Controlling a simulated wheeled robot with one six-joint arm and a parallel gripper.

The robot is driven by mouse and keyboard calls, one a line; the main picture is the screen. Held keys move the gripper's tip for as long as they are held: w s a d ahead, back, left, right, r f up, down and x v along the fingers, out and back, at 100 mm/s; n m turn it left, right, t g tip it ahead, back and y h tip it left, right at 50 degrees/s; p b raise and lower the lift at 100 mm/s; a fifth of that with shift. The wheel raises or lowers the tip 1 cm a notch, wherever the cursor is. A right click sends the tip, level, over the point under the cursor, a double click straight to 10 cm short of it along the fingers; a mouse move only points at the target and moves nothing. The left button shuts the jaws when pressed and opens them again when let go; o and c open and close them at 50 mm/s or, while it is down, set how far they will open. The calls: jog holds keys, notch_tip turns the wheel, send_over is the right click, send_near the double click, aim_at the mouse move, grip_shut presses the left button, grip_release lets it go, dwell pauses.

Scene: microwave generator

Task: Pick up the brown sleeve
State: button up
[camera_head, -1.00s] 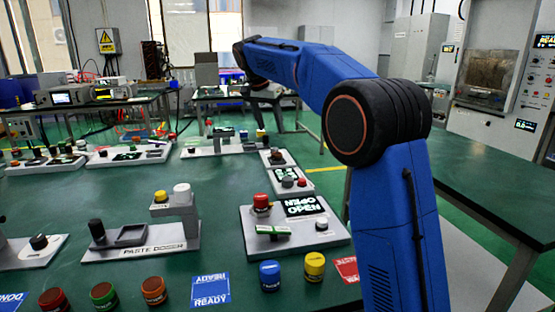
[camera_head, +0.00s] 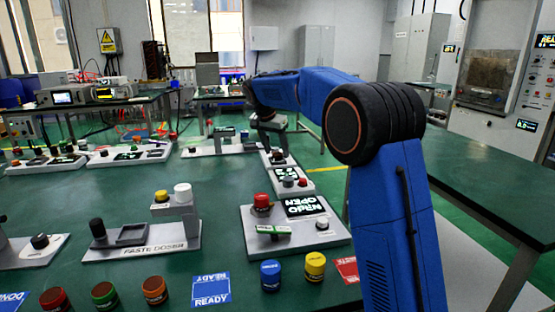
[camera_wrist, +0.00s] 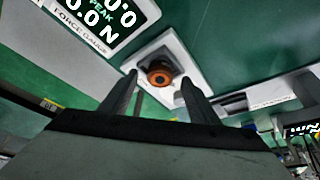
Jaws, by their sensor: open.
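A round orange-brown ring with a dark centre, which looks like the brown sleeve (camera_wrist: 159,78), sits on a dark block on a white plate in the wrist view. My gripper (camera_wrist: 158,84) is open. Its two fingers stand to the left and right of the sleeve in that picture, and no contact shows. In the head view my gripper (camera_head: 274,143) hangs over the far end of the table, above the station with the dark and reddish parts. The sleeve cannot be made out clearly there.
A force gauge display (camera_wrist: 100,22) lies close to the left of the sleeve. A paste doser (camera_head: 150,240), a station with a red knob (camera_head: 262,203) and several coloured jars stand nearer on the green table (camera_head: 120,190). Other panels stand at the table's far left.

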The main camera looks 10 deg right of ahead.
aim_at(277, 154)
jog(key=shift+w+d+f, duration=0.1)
jog(key=shift+d+f, duration=0.05)
jog(key=shift+f, duration=0.2)
jog(key=c, duration=1.1)
jog(key=shift+c, duration=0.2)
notch_tip(277, 154, up, 10)
